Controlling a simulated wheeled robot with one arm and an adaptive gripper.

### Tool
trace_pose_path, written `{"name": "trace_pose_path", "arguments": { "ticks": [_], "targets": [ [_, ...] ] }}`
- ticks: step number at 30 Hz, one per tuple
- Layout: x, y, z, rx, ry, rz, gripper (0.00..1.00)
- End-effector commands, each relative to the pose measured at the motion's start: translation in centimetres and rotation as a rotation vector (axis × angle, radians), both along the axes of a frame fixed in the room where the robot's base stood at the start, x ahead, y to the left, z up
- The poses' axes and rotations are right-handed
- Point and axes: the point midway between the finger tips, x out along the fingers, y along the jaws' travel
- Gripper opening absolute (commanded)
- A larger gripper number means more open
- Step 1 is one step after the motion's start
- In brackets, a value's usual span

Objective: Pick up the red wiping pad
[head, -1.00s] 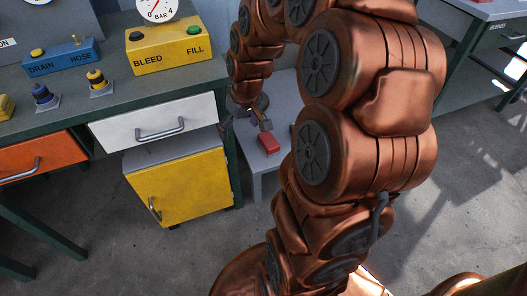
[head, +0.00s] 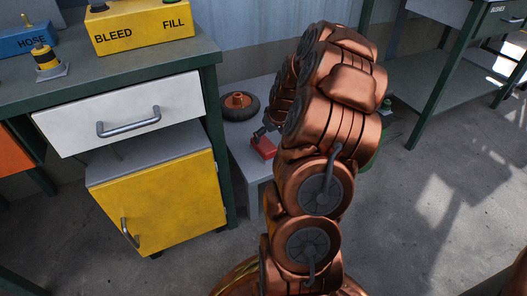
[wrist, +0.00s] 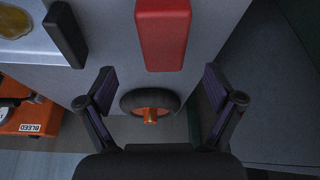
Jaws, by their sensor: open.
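The red wiping pad (head: 263,148) lies on a low grey bench (head: 245,160) in the head view. In the wrist view the red pad (wrist: 162,38) is at the top centre, its lower end about level with my fingertips. My gripper (wrist: 160,80) is open and empty, one finger to each side of the pad's line, in the wrist view. In the head view my gripper (head: 264,132) is just above or beside the pad, mostly hidden behind my arm. I cannot tell whether it touches the pad.
A black wheel with an orange hub (head: 239,106) lies on the bench behind the pad. A dark block (wrist: 65,34) and an orange box marked BLEED (wrist: 30,118) show at left in the wrist view. A workbench with a white drawer (head: 125,110) and yellow cabinet (head: 165,200) stands left.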

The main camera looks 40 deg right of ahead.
Motion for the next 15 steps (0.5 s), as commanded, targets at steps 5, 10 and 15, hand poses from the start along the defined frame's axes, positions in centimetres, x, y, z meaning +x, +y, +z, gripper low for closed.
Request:
{"name": "trace_pose_path", "arguments": {
  "ticks": [5, 10, 15],
  "targets": [
    [0.6, 0.1, -1.6, 0.002, 0.001, 0.003, 0.92],
    [1.0, 0.1, -2.7, 0.002, 0.001, 0.003, 0.92],
    [1.7, 0.0, -4.9, 0.002, 0.004, 0.002, 0.92]
  ]
}}
